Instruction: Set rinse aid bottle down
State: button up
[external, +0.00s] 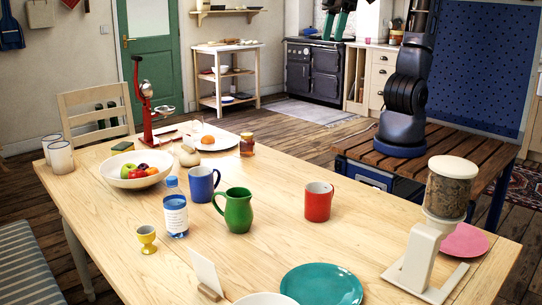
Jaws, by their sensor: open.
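The rinse aid bottle (174,212), a clear bottle with blue liquid, a white label and a blue cap, stands upright on the wooden table (270,185). It is between the yellow egg cup (147,239) and the blue mug (202,184). My gripper (333,37) shows at the top edge, only its two dark green and black fingers in view. They are apart, with nothing between them. It is high up and well away from the bottle, which nothing holds.
A green jug (236,211), red mug (318,202), fruit bowl (128,179) and card in a stand (205,272) are around the bottle. A teal plate (322,285) and a grain dispenser (450,190) are at front right.

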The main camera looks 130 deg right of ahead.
jog(key=s+a+f+n, duration=0.1)
jog(key=s+f+n, duration=0.1)
jog(key=s, duration=0.6)
jog(key=s+a+f+n+t, duration=0.1)
jog(key=s+a+f+n, duration=0.1)
jog(key=s, duration=0.6)
jog(key=shift+s+f+n, duration=0.25)
jog(key=shift+f+n, duration=0.25)
jog(key=shift+f, duration=0.15)
